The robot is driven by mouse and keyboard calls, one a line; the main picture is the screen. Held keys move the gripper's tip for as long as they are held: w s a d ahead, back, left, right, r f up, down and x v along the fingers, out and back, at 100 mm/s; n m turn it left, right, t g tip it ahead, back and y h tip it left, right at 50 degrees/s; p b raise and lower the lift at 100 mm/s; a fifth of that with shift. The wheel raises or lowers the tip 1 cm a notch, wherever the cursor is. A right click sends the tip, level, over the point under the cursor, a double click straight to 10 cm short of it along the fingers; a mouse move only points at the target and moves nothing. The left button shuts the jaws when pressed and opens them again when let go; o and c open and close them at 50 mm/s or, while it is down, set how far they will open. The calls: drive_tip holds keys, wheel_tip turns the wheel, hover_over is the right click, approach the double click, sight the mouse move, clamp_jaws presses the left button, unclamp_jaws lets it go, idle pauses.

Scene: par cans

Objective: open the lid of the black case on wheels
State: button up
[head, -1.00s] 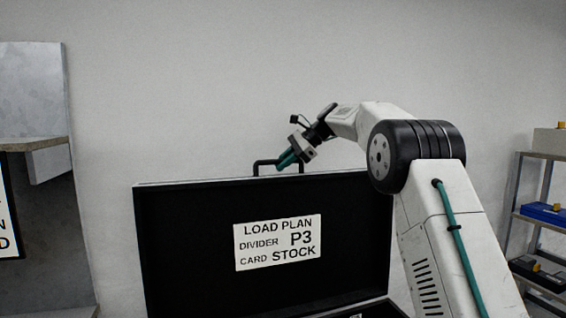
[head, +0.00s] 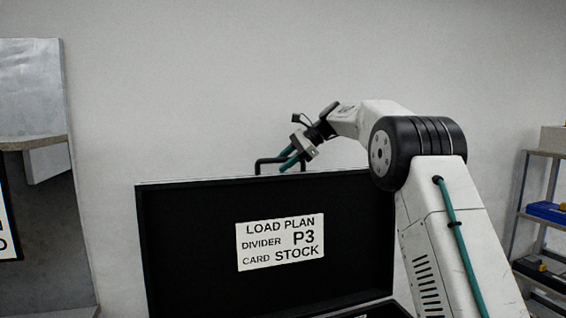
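The black case's lid (head: 190,235) stands raised, close to upright, with its dark inner face toward me. A white card (head: 281,242) on it reads "LOAD PLAN DIVIDER P3 CARD STOCK". A black handle (head: 262,164) sticks up from the lid's top edge. My gripper (head: 288,161), with teal fingers, is at the handle's right part, just above the lid edge. The fingers appear spread with a gap between them; whether they touch the handle is unclear. Only a strip of the case's lower part (head: 372,311) shows at the bottom; its wheels are out of view.
A grey panel with a shelf (head: 30,143) stands at the left. A metal rack (head: 522,195) at the right holds a blue box (head: 546,211) and other items. A plain wall (head: 180,100) is behind the lid. The space above the lid is free apart from my arm.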

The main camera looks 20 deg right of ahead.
drive_tip(key=v, duration=0.7)
drive_tip(key=shift+s+d+r, duration=0.1)
drive_tip(key=shift+d+r, duration=0.15)
drive_tip(key=s+a+f+n+g+h, duration=0.15)
drive_tip(key=s+a+n, duration=0.3)
drive_tip(key=s, duration=0.95)
drive_tip(key=s+a+f+n+h, duration=0.2)
drive_tip(key=s+a+n+h, duration=0.3)
drive_tip(key=s, duration=0.9)
drive_tip(key=s+f+n+h, duration=0.1)
drive_tip(key=s+f+n, duration=0.2)
drive_tip(key=s+f, duration=0.5)
drive_tip(key=s+f+n+h, duration=0.1)
drive_tip(key=s+f+n, duration=0.3)
drive_tip(key=s+f, duration=0.5)
drive_tip(key=s+g, duration=0.1)
drive_tip(key=s, duration=0.7)
drive_tip(key=shift+s+f, duration=0.3)
drive_tip(key=shift+s, duration=0.05)
drive_tip(key=shift+h, duration=0.25)
